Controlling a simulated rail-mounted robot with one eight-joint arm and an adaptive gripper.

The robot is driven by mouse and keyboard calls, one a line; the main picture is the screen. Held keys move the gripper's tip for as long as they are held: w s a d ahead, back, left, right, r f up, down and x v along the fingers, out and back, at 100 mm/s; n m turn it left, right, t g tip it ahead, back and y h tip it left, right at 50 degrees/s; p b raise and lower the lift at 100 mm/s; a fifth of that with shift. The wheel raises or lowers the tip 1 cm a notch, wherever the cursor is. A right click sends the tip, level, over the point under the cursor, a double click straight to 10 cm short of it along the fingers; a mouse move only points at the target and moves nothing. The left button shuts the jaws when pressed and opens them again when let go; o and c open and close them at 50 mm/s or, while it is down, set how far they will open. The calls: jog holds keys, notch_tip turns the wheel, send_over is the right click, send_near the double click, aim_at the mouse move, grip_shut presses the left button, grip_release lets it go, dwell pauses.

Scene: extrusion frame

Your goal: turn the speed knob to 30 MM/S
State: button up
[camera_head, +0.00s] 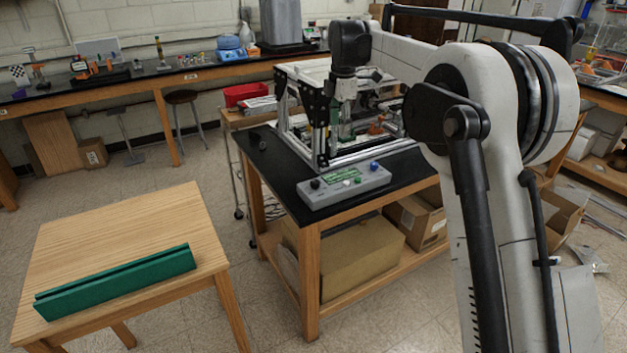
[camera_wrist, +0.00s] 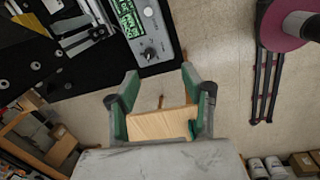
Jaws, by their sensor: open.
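The grey control box (camera_head: 345,187) sits on the front edge of the black-topped bench, with a green display and small coloured buttons. A dark round knob (camera_head: 315,183) is at its left end. In the wrist view, the end of the box (camera_wrist: 162,28) shows the green display (camera_wrist: 127,18) and a round knob (camera_wrist: 149,52) with tiny markings around it. The markings and the dial setting are too small to read. My gripper (camera_wrist: 159,75) is open and empty; its green-padded fingers are spread apart, with the knob beyond the fingertips and not touched.
An extrusion frame machine (camera_head: 322,158) stands right behind the control box. A wooden table (camera_head: 130,215) with a green bar (camera_head: 118,280) is at the left. Cardboard boxes (camera_head: 350,260) lie on the bench's lower shelf. Open floor lies between table and bench.

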aim_at(316, 181)
jog(key=w+a+f+n+g, duration=0.1)
jog(key=w+a+f+n, duration=0.4)
jog(key=a+f, duration=0.3)
jog(key=f, duration=0.5)
jog(key=f+p, duration=0.1)
jog(key=f, duration=0.4)
jog(key=d+f, duration=0.1)
jog(key=f, duration=0.3)
jog(key=shift+s+f, duration=0.25)
jog(key=shift+f, duration=0.15)
grip_shut()
